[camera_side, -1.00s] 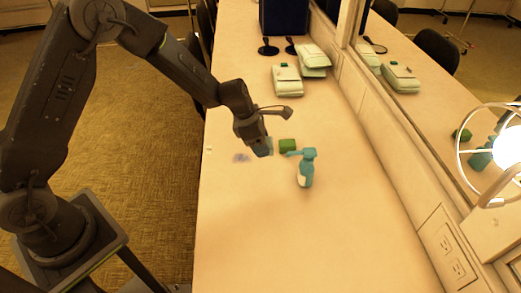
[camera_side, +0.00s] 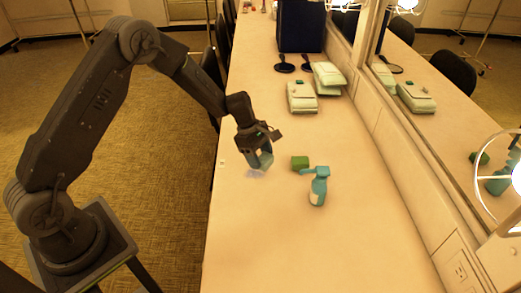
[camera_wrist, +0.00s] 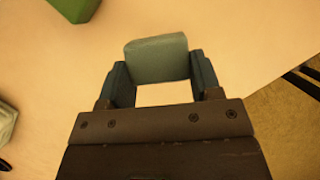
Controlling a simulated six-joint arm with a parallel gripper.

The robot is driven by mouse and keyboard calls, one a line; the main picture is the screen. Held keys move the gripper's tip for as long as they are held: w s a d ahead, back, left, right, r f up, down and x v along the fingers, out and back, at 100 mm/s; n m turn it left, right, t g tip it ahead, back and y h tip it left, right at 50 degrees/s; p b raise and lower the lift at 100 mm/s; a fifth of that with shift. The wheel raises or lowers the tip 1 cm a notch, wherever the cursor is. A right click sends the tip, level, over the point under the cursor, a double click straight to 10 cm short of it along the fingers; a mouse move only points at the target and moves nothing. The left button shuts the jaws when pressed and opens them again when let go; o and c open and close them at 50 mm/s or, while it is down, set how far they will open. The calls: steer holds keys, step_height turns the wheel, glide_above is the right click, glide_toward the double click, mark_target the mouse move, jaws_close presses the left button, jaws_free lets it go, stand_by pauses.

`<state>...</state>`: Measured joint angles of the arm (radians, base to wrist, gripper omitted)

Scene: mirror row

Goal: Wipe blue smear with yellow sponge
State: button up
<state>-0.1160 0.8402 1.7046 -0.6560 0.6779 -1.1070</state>
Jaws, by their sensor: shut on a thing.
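My gripper (camera_side: 258,158) is shut on a pale blue-green block (camera_wrist: 157,60), which looks like a sponge but not yellow. In the wrist view the block sits between the two fingers of my gripper (camera_wrist: 161,80). In the side view the block (camera_side: 266,160) is just above or at the table; I cannot tell whether it touches. No yellow sponge shows anywhere.
A green block (camera_side: 300,163) and a teal spray bottle (camera_side: 319,187) stand to the right of my gripper. Pale green pouches (camera_side: 302,97) and dark hand mirrors (camera_side: 284,67) lie farther back. A wall mirror (camera_side: 440,110) runs along the right. The near table is clear.

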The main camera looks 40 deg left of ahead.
mark_target(263, 175)
steer(key=shift+f, duration=1.6)
steer(key=shift+s+a+f, duration=0.3)
steer(key=shift+a+f, duration=0.05)
steer(key=shift+f, duration=0.25)
steer(key=shift+c, duration=0.3)
steer(key=shift+s+a, duration=2.1)
steer(key=shift+s, duration=0.05)
steer(key=shift+w+d, duration=2.3)
steer(key=shift+d, duration=0.05)
steer(key=shift+w+d+r, duration=0.1)
steer(key=shift+w+d, duration=0.05)
steer(key=shift+w, duration=0.05)
steer(key=shift+r, duration=3.95)
